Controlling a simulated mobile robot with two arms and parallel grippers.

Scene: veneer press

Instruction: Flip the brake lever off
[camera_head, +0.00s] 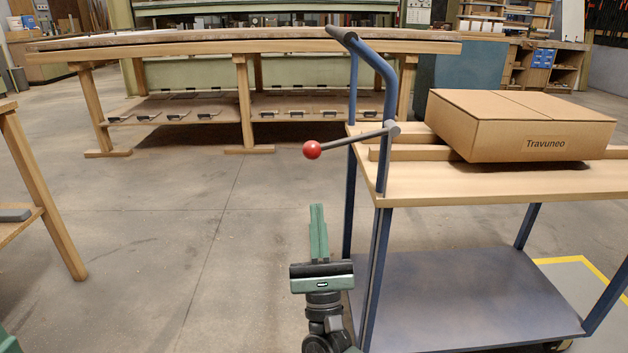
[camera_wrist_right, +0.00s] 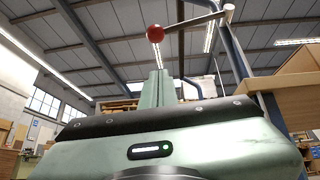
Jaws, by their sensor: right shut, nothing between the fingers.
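The brake lever (camera_head: 352,142) is a grey rod with a red ball knob (camera_head: 312,150) at its left end. It pivots on the blue handle post of a cart and points left, close to level, with the knob slightly lower. My right gripper (camera_head: 317,207) is shut and empty, pointing up below the knob and apart from it in the head view. In the right wrist view the red knob (camera_wrist_right: 155,33) shows above the closed fingertips (camera_wrist_right: 155,75), with the rod running right to the post.
The cart has a wooden top (camera_head: 470,186) carrying a cardboard box (camera_head: 520,125) marked Travuneo, and a blue lower shelf (camera_head: 460,290). A long wooden workbench (camera_head: 240,48) stands behind. A wooden table leg (camera_head: 48,200) is at the left. The floor between is clear.

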